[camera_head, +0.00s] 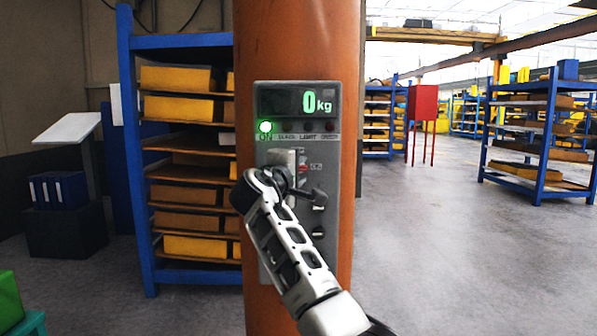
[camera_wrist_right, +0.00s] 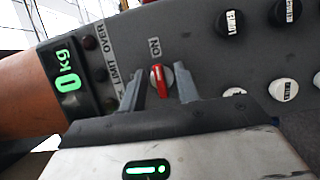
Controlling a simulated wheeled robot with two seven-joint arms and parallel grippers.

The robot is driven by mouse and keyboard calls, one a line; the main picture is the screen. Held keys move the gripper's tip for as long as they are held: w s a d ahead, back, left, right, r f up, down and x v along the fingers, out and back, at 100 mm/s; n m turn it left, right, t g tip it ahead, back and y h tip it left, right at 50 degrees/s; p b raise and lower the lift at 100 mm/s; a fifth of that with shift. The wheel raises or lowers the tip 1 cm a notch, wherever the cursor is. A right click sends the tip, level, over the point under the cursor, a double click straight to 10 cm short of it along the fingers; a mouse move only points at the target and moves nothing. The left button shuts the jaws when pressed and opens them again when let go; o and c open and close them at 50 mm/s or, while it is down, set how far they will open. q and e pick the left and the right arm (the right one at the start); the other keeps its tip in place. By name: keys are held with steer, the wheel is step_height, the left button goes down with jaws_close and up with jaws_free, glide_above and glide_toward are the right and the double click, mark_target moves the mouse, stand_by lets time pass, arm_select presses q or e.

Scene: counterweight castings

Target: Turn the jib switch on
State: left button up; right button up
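The grey control panel (camera_head: 331,215) is fixed to an orange column. Its display (camera_head: 313,101) reads 0 kg in green, and a green lamp (camera_head: 265,127) is lit above the word ON. The jib switch (camera_wrist_right: 160,77) is a round knob with a red lever, beside an ON label, in the right wrist view. My right gripper (camera_head: 287,178) is at the panel. In the right wrist view its two grey fingers stand apart, one on each side of the red lever, with gaps visible. In the head view the arm hides part of the panel. My left gripper is not in view.
Black and white push buttons (camera_wrist_right: 284,90) sit beside the switch on the panel. The orange column (camera_head: 297,40) stands directly ahead. A blue rack with yellow castings (camera_head: 190,107) is at left, a red cabinet (camera_head: 424,102) behind at right.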

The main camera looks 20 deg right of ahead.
steer(key=shift+s+a, duration=0.1)
arm_select(q)
steer(key=b, duration=0.1)
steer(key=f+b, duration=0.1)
steer(key=b, duration=0.1)
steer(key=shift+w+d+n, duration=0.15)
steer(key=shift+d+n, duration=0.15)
arm_select(e)
steer(key=v, duration=1.5)
steer(key=shift+s+a, duration=0.25)
steer(key=shift+f, duration=0.15)
